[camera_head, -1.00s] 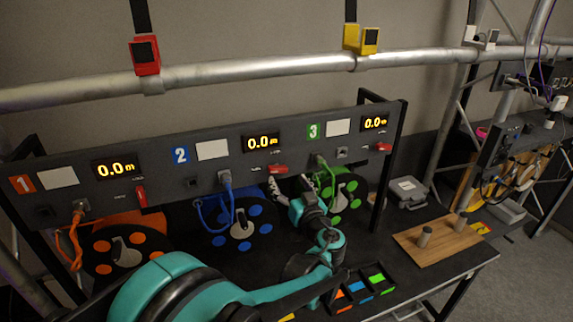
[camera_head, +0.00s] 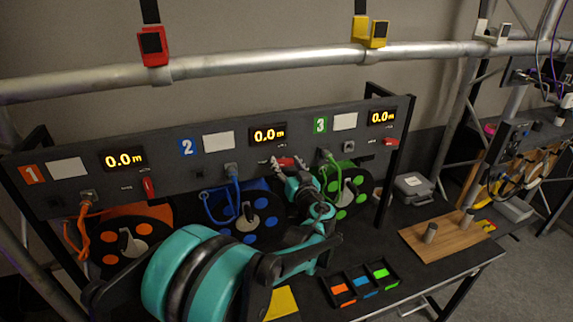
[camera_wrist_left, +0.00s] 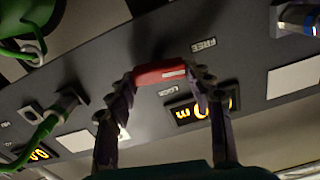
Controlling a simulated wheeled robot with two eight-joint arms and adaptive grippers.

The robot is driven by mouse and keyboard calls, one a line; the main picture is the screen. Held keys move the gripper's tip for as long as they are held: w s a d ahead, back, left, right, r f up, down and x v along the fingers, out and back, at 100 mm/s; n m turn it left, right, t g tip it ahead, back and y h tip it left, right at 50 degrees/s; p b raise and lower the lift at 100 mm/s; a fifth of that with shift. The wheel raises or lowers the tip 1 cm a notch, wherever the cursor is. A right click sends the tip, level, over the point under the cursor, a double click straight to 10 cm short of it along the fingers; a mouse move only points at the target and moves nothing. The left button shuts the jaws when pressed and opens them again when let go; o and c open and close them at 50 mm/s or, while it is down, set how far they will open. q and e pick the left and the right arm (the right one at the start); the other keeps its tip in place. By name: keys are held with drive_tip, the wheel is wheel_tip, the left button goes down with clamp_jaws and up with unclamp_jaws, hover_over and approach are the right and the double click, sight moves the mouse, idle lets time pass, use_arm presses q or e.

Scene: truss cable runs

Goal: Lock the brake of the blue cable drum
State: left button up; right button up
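The blue cable drum (camera_head: 262,217) sits under panel section 2, with a blue cable (camera_head: 236,185) running up to a socket. Its red brake lever (camera_head: 286,162) is on the panel below the 0.0 m display (camera_head: 268,135). My left gripper (camera_head: 288,164) is at this lever, fingers apart. In the left wrist view the red lever (camera_wrist_left: 160,75) lies roughly level between the open fingertips (camera_wrist_left: 162,82), one finger near each end. The inverted labels FREE (camera_wrist_left: 204,45) and LOCK (camera_wrist_left: 183,89) show beside it. Contact cannot be told. My right gripper is out of view.
The orange drum (camera_head: 118,242) and green drum (camera_head: 348,190) stand either side. Their red levers are at section 1 (camera_head: 149,187) and section 3 (camera_head: 390,142). A tray of coloured pieces (camera_head: 361,284) and a wooden board (camera_head: 445,236) lie on the bench.

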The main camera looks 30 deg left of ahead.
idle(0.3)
use_arm(q)
drive_tip(key=m+b, duration=0.1)
drive_tip(key=m, duration=0.3)
drive_tip(key=shift+w+d, duration=0.1)
drive_tip(key=m, duration=0.4)
drive_tip(key=shift+w+d+b, duration=0.1)
drive_tip(key=shift+b, duration=0.2)
drive_tip(key=m, duration=0.4)
drive_tip(key=shift+w+f+b, duration=0.1)
drive_tip(key=shift+b, duration=0.2)
drive_tip(key=shift+d+f+m, duration=0.1)
drive_tip(key=shift+d+m, duration=0.05)
drive_tip(key=shift+m, duration=1.85)
drive_tip(key=o, duration=1.1)
drive_tip(key=shift+w, duration=0.1)
drive_tip(key=shift+o, duration=0.2)
drive_tip(key=v, duration=1.2)
